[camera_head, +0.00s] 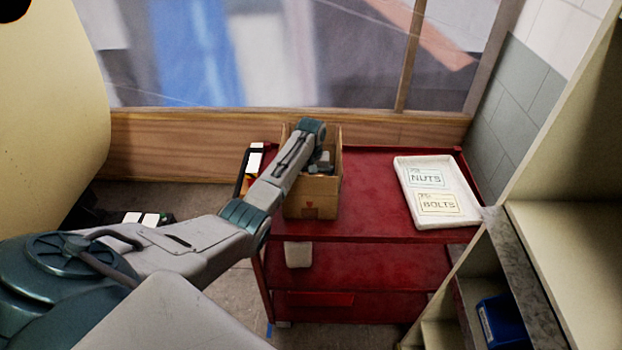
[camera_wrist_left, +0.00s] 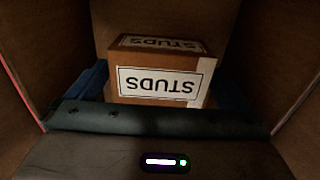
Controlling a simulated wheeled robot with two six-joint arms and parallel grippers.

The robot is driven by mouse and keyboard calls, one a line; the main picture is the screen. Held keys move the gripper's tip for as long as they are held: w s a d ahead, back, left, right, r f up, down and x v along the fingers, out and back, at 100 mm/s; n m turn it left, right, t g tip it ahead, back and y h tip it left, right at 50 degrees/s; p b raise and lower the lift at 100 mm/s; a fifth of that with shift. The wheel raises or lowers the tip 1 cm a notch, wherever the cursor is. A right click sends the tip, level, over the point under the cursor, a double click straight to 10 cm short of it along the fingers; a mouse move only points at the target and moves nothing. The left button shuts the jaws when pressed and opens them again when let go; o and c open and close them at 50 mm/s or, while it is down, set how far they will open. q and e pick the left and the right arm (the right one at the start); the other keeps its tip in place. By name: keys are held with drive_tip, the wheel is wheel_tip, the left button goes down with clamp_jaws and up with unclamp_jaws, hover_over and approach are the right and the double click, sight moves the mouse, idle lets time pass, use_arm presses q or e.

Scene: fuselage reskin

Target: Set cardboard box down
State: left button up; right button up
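A small brown cardboard box labelled STUDS (camera_wrist_left: 158,84) shows in the left wrist view, its lettering upside down. My left gripper's blue fingers (camera_wrist_left: 160,78) lie along both sides of it with no clear gap, so it appears gripped. Both are down inside a larger open-topped cardboard bin (camera_head: 311,205), whose walls surround them in the wrist view. In the head view my left gripper (camera_head: 319,166) reaches into this bin, and the STUDS box is mostly hidden. I cannot tell whether the box touches the bin's floor. My right gripper is not in view.
The bin stands on the top shelf of a red cart (camera_head: 375,200). A white tray with NUTS and BOLTS labels (camera_head: 475,203) sits at the cart's right. A black-and-white item (camera_head: 252,165) is left of the bin. Shelving with a blue bin (camera_head: 503,322) stands at right.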

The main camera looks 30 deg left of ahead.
use_arm(q)
drive_tip(key=shift+r, duration=0.2)
drive_tip(key=shift+w+r, duration=0.1)
drive_tip(key=shift+r, duration=0.2)
wheel_tip(320, 180, up, 11)
drive_tip(key=b, duration=0.4)
drive_tip(key=shift+r, duration=0.15)
